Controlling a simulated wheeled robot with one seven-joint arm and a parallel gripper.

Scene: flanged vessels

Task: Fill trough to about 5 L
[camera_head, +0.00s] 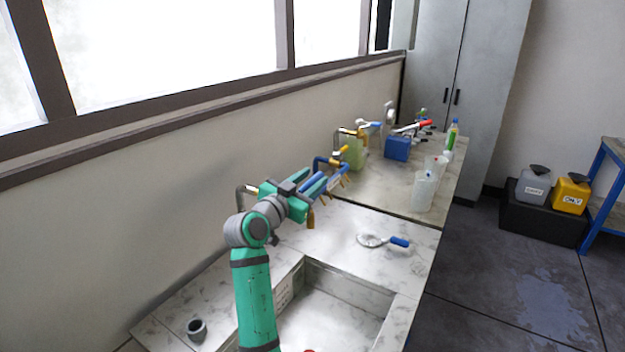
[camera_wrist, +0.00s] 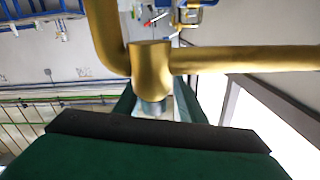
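The trough (camera_head: 372,288) appears to be the rectangular sink set into the marble counter; its pale floor shows partly behind my arm, and I cannot make out a water level. My gripper (camera_head: 312,186) is raised beyond the trough's far left corner, near brass fittings on the wall side. In the wrist view, a large brass pipe fitting (camera_wrist: 150,68) fills the space before my teal fingers (camera_wrist: 157,104). The fingers look apart, but whether they touch the fitting is unclear.
A strainer-like disc with a blue handle (camera_head: 398,241) lies right of the gripper. Farther back are a pale-green container (camera_head: 355,153), a blue box (camera_head: 397,148) and translucent beakers (camera_head: 425,190). A grey cup (camera_head: 196,329) stands at front left.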

